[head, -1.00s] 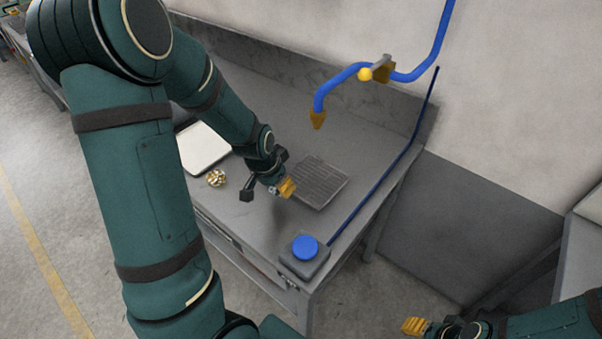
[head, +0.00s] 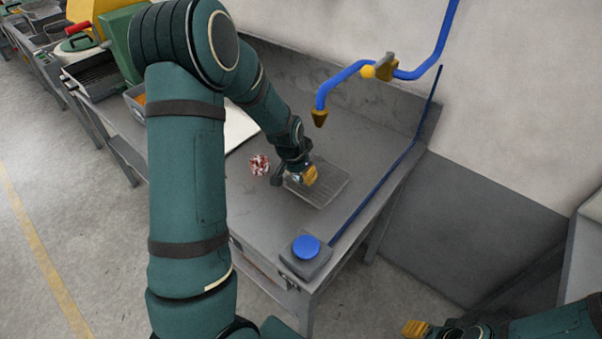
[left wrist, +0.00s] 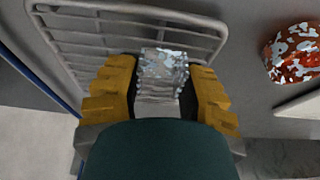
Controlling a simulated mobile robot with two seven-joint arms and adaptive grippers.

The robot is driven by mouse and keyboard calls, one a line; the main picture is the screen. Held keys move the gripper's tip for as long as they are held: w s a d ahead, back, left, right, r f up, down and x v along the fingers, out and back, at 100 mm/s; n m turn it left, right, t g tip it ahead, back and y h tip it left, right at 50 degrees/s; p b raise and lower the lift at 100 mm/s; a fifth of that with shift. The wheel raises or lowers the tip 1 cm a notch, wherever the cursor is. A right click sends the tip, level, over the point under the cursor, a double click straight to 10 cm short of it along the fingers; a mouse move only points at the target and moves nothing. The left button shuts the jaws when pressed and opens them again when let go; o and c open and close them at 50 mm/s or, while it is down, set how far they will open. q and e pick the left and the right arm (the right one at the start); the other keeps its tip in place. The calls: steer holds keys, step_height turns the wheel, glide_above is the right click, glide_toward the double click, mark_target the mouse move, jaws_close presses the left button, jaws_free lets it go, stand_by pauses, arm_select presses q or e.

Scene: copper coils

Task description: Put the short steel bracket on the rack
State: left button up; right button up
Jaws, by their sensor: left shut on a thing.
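My left gripper (head: 308,175) is over the left part of the wire rack (head: 328,190) in the head view. It is shut on a silvery, ridged piece, the short steel bracket (left wrist: 162,68), which shows between the yellow fingers in the left wrist view. The rack (left wrist: 75,30) lies just beyond the bracket there; whether they touch I cannot tell. In the head view the gripper mostly hides the bracket. My right gripper (head: 416,328) is at the bottom edge, away from the table, and its opening is unclear.
A red and white mottled piece (head: 259,165) lies left of the rack. A blue button on a grey box (head: 305,248) sits at the table's front corner. A blue pipe with a brown nozzle (head: 319,117) hangs above the back. A pale board (head: 238,128) is partly hidden by my arm.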

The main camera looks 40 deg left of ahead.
arm_select(q)
steer(key=shift+f, duration=0.15)
steer(key=o, duration=1.1)
steer(key=shift+r, duration=0.35)
steer(key=p+v, duration=0.2)
steer(key=v, duration=1)
steer(key=shift+f, duration=0.1)
